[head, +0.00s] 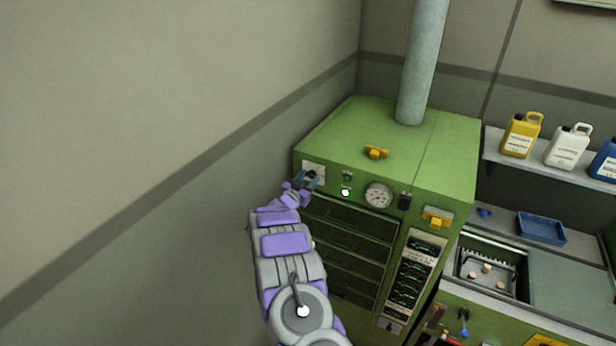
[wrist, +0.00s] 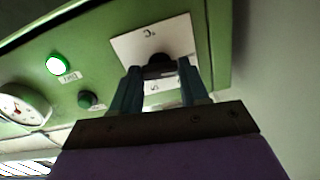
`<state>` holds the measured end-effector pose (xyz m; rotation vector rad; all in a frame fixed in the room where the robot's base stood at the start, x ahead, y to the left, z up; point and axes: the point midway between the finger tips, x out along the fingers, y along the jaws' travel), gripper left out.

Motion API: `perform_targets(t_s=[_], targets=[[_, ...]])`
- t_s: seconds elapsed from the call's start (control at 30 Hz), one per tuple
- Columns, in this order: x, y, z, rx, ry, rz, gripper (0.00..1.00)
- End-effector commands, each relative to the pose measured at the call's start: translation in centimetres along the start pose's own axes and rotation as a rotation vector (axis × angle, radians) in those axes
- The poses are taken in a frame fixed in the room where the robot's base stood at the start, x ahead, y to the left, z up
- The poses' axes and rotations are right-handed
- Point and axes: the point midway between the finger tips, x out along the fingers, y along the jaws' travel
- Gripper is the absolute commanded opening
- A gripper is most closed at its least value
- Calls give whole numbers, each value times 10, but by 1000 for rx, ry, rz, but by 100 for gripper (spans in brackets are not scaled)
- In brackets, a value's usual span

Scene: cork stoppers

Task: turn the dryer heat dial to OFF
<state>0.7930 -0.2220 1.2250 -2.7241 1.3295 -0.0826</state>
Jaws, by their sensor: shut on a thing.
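The green dryer (head: 345,138) stands in the corner, its front panel facing me. The heat dial, a dark knob (wrist: 158,60), sits on a white plate (wrist: 187,36) at the panel's upper left; the plate also shows in the head view (head: 308,167). My gripper (wrist: 159,72) is shut on the dial, one finger on each side of it. In the head view, my gripper (head: 305,182) reaches the panel corner and covers much of the dial. Marks on the plate are too small to read, and the dial's pointer is hidden.
A lit green lamp (head: 345,192) and a round gauge (head: 378,195) are right of the plate. The grey wall (head: 170,230) is close on the left. A shelf (head: 555,173) with several jugs and a blue tray (head: 541,229) are at the right.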

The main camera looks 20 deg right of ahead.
Motion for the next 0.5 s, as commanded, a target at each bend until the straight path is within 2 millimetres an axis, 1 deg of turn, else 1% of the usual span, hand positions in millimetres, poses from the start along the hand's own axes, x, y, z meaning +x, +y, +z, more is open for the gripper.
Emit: perform_targets(t_s=[0.03, 0.3, 0.5], targets=[[-2, 1, 5, -30, -12, -1, 14], [-2, 0, 6, -121, -11, -3, 14], [-2, 0, 6, -141, -11, -3, 14]])
